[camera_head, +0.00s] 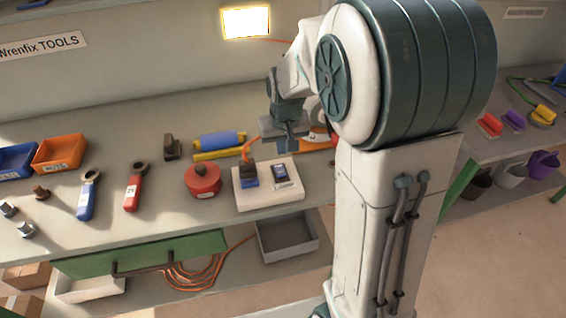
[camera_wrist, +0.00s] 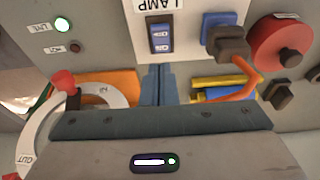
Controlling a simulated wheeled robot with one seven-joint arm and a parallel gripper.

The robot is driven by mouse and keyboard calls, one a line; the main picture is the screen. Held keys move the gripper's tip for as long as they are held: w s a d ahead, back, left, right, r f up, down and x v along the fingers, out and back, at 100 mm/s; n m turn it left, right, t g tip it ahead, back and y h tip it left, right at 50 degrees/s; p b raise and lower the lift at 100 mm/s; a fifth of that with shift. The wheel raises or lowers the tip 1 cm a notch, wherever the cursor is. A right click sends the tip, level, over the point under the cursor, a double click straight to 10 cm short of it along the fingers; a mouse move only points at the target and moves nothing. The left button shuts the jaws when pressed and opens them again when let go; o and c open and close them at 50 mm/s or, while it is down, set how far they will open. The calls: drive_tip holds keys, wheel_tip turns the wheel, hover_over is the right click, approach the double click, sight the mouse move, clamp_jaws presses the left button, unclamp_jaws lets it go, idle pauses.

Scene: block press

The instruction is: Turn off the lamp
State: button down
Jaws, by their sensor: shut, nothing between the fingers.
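A rectangular lamp panel (camera_head: 246,22) glows bright on the back wall. A white switch plate (camera_head: 255,200) lies on the bench. On its right side is a dark blue rocker switch (camera_head: 280,173); in the wrist view the rocker (camera_wrist: 160,34) sits under the printed word LAMP. My gripper (camera_head: 291,146) is over the bench at the back edge of the plate, apart from the rocker in the picture. In the wrist view my fingers (camera_wrist: 158,85) are shut with nothing between them, in line with the rocker. Whether they touch the plate cannot be told.
A blue block with a dark plug and orange cable (camera_head: 249,178) sits left of the rocker. A dial (camera_wrist: 40,125) shows in the wrist view. The front bench strip is clear.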

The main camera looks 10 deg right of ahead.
hover_over(282, 172)
drive_tip(key=f, duration=0.5)
drive_tip(key=shift+s+f, duration=0.2)
drive_tip(key=shift+f, duration=0.2)
drive_tip(key=shift+s+f, duration=0.1)
drive_tip(key=shift+f, duration=0.6)
drive_tip(key=b, duration=0.2)
drive_tip(key=f+t+b, duration=0.1)
drive_tip(key=shift+s+f+b, duration=0.3)
drive_tip(key=shift+b, duration=0.05)
drive_tip(key=shift+r+p, duration=0.4)
drive_tip(key=shift+p, duration=0.1)
drive_tip(key=shift+w, duration=0.1)
